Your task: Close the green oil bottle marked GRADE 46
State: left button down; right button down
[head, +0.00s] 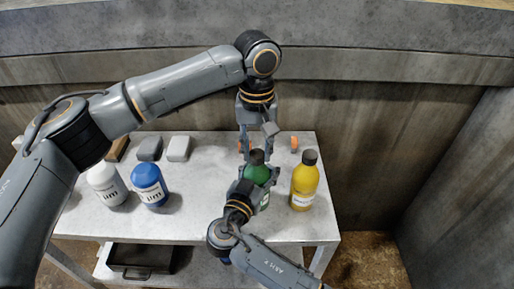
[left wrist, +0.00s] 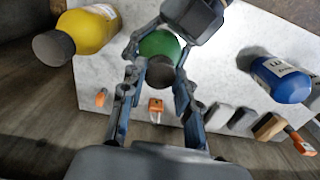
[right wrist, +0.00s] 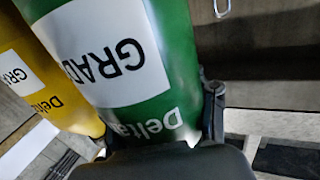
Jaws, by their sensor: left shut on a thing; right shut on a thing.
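The green bottle (head: 258,174) stands on the table with its dark cap (head: 257,156) at the top of its neck. In the right wrist view its green body (right wrist: 140,60) shows a white label reading "GRAD"; the number is out of sight. My right gripper (head: 246,188) is shut on the bottle's body from the front. My left gripper (head: 257,148) comes down from above and is shut on the cap. In the left wrist view its fingers stand on both sides of the dark cap (left wrist: 160,72). I cannot tell how tightly the cap sits on the neck.
A yellow bottle (head: 304,184) stands close on the right of the green one. A blue bottle (head: 150,186) and a white bottle (head: 107,184) stand on the left. Grey blocks (head: 179,148) lie at the back. The table (head: 205,215) is clear between the blue and green bottles.

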pick_arm(q)
jog(key=m, duration=1.3)
jog(key=shift+m, duration=0.3)
jog(key=m, duration=0.3)
jog(key=shift+m, duration=0.4)
jog(key=c, duration=1)
grip_release()
jog(key=shift+r, duration=2.2)
